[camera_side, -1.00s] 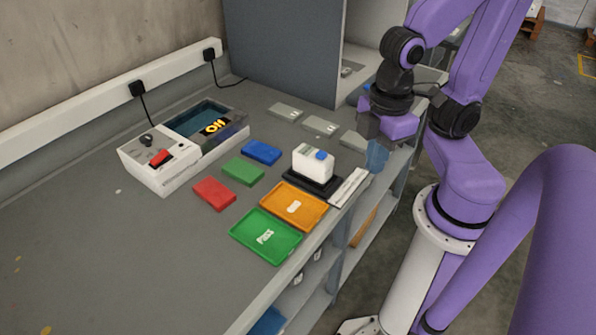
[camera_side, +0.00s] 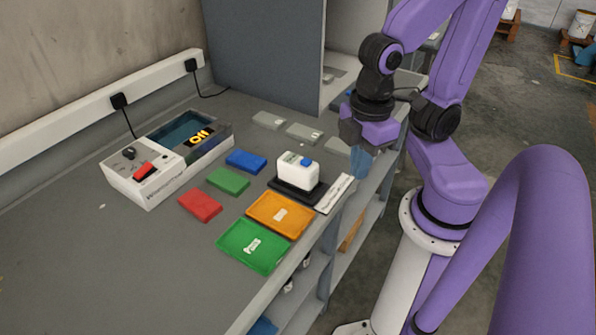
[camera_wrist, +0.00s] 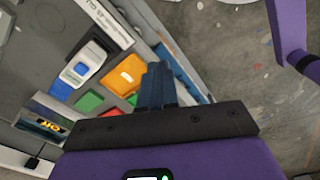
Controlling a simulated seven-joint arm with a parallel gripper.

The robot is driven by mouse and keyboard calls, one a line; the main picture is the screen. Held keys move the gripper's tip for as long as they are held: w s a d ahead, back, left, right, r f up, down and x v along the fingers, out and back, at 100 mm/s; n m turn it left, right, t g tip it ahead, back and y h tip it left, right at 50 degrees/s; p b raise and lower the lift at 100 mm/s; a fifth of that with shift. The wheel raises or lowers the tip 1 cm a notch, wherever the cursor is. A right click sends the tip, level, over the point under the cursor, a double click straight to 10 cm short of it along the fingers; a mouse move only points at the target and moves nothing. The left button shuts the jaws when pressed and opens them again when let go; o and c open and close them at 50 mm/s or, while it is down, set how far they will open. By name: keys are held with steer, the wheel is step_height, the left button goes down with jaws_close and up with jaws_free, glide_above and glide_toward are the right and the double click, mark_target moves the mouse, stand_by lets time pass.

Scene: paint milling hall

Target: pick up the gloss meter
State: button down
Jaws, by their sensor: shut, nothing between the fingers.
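A white boxy device with a blue top part, which I take to be the gloss meter (camera_side: 297,172), sits upright on a black base (camera_side: 283,187) near the bench's front edge. It also shows at the left of the wrist view (camera_wrist: 85,62). My gripper (camera_side: 359,166) is shut and empty, with its blue fingers pointing down. In the side view it is to the right of the device and apart from it, by the bench's front edge. In the wrist view the shut fingers (camera_wrist: 156,80) show in front of the orange and green trays.
A white strip (camera_side: 334,194) lies beside the base. An orange tray (camera_side: 281,216), a green tray (camera_side: 252,246) and red, green and blue blocks lie nearby. A white control box (camera_side: 145,177) with a water-filled basin stands behind. Grey plates (camera_side: 304,134) and a tall partition (camera_side: 262,50) are further back.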

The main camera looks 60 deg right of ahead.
steer(key=c, duration=1.8)
jaws_free()
steer(key=o, duration=1.4)
step_height(320, 180, up, 4)
steer(key=m, duration=1.3)
glide_above(298, 161)
steer(key=f, duration=1)
steer(key=shift+s+f, duration=0.25)
steer(key=shift+w+f, duration=0.15)
steer(key=shift+f, duration=1.6)
steer(key=shift+w+f, duration=0.1)
steer(key=shift+f, duration=1.6)
